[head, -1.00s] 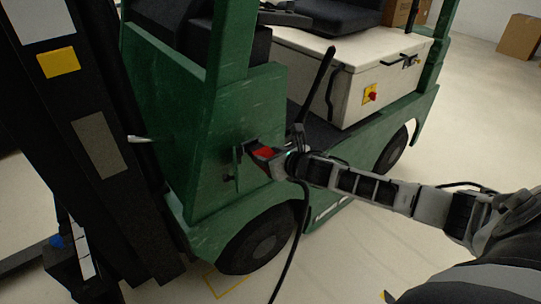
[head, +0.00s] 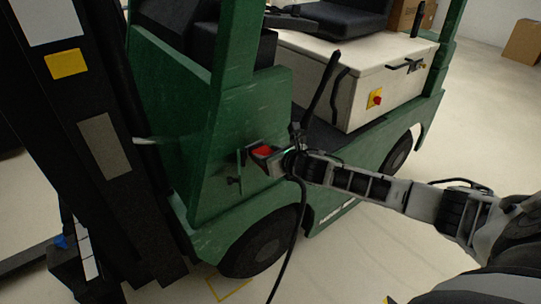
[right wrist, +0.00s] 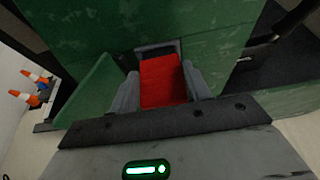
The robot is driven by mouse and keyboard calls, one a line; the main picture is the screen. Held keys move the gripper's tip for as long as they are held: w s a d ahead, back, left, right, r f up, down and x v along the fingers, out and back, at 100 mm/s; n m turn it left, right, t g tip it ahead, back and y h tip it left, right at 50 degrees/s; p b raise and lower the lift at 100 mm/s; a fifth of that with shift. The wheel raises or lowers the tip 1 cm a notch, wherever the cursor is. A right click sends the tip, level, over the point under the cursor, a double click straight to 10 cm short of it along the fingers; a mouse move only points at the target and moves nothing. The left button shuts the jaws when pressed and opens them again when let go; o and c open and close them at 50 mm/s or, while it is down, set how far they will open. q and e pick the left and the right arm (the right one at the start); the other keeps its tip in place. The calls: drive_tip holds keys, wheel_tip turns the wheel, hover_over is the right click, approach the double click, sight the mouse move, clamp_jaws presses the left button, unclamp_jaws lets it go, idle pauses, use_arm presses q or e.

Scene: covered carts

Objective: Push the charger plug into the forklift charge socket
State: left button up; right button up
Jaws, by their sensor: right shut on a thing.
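The red charger plug (head: 263,151) is between the fingers of my right gripper (head: 268,157), which is shut on it. It also shows in the right wrist view (right wrist: 163,82), with a grey finger on each side. The plug's far end is at the grey charge socket (right wrist: 158,47) in the green forklift's (head: 222,135) side. It looks lined up with the socket; I cannot tell how far in it sits. My left gripper is not in view.
A black cable (head: 291,245) hangs from near my right gripper to the floor. The black mast (head: 95,120) stands at the left. A white box with a red knob (head: 376,98) is on the forklift.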

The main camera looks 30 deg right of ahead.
drive_tip(key=shift+w+a+r, duration=0.1)
drive_tip(key=shift+w, duration=0.45)
drive_tip(key=shift+w, duration=0.1)
drive_tip(key=o, duration=1.2)
drive_tip(key=shift+s, duration=0.2)
drive_tip(key=shift+b+v, duration=0.35)
drive_tip(key=shift+v, duration=7.5)
